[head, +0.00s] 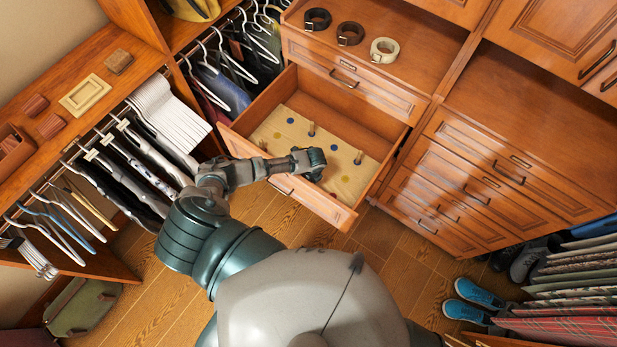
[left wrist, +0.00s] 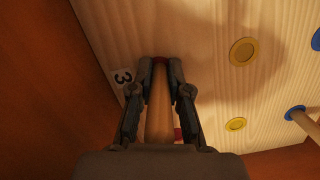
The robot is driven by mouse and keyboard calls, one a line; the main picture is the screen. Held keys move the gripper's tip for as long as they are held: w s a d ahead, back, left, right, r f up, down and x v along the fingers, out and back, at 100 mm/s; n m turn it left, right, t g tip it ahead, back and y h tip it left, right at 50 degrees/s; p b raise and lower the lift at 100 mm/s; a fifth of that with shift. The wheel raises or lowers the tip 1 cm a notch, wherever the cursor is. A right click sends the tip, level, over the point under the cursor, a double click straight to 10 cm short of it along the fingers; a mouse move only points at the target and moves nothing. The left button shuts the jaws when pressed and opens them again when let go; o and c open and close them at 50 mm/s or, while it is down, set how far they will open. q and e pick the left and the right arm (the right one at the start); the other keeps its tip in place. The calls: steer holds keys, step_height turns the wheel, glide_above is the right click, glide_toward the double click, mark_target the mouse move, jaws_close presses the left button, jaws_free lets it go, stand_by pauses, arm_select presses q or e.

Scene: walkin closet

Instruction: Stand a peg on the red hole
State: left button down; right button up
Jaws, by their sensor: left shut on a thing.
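In the left wrist view the gripper (left wrist: 160,72) is shut on a light wooden peg (left wrist: 160,105). The peg's far end meets a red ring, the red hole (left wrist: 160,59), beside a label marked 3 (left wrist: 123,77). The peg looks lined up with this hole; I cannot tell whether it is inside it. Another red patch (left wrist: 178,134) shows partly behind the peg. My right gripper is not in view.
Other pegs stand on the board, one (head: 311,129) at the back and one (head: 358,157) at the right. Another peg (left wrist: 305,122) stands at a blue hole. Two yellow holes (left wrist: 242,51) are bare. The drawer front (head: 290,190) rises below my left arm.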

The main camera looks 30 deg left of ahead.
arm_select(q)
steer(key=c, duration=1)
jaws_free()
steer(key=shift+s+f, duration=0.25)
steer(key=shift+s, duration=0.05)
steer(key=shift+c, duration=0.2)
steer(key=shift+w, duration=0.1)
step_height(320, 180, up, 12)
steer(key=d, duration=0.1)
steer(key=shift+d, duration=0.3)
steer(key=shift+f, duration=0.15)
